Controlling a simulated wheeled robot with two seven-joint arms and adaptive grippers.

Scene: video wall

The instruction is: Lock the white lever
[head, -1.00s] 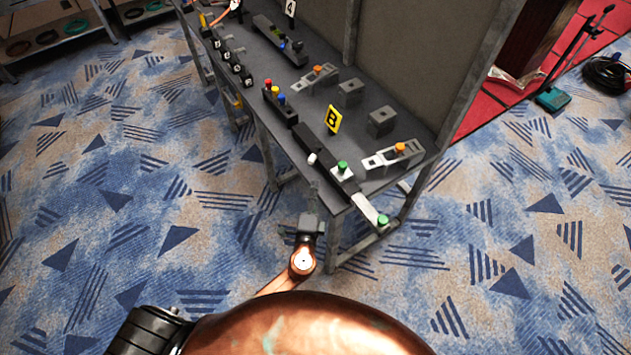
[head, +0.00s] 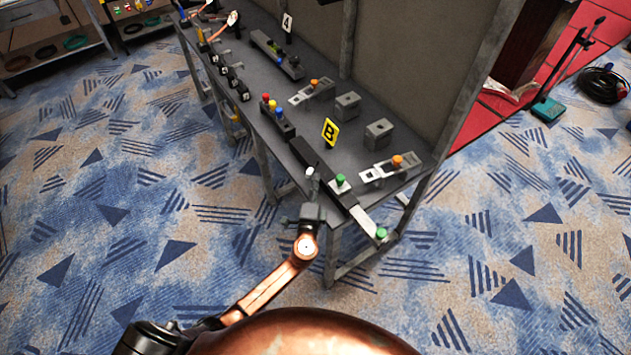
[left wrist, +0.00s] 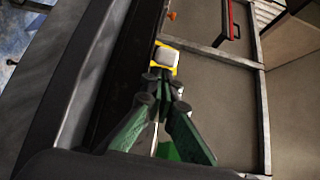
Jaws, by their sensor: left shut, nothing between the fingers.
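The white lever (head: 310,171) is a small white-tipped piece at the front edge of the grey table, near its right end. In the left wrist view a white block (left wrist: 167,56), likely the lever's tip, shows just beyond my fingertips against a yellow patch. My left gripper (head: 313,192) is shut and empty, right at the lever on its near side. Its closed fingers also show in the left wrist view (left wrist: 164,76). I cannot tell whether they touch the lever. The lever's base is partly hidden. My right gripper is not in view.
The grey table (head: 345,150) bears a green button (head: 340,180), an orange button (head: 397,161), a yellow B sign (head: 330,131) and grey blocks (head: 379,133). The carpet in front is clear.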

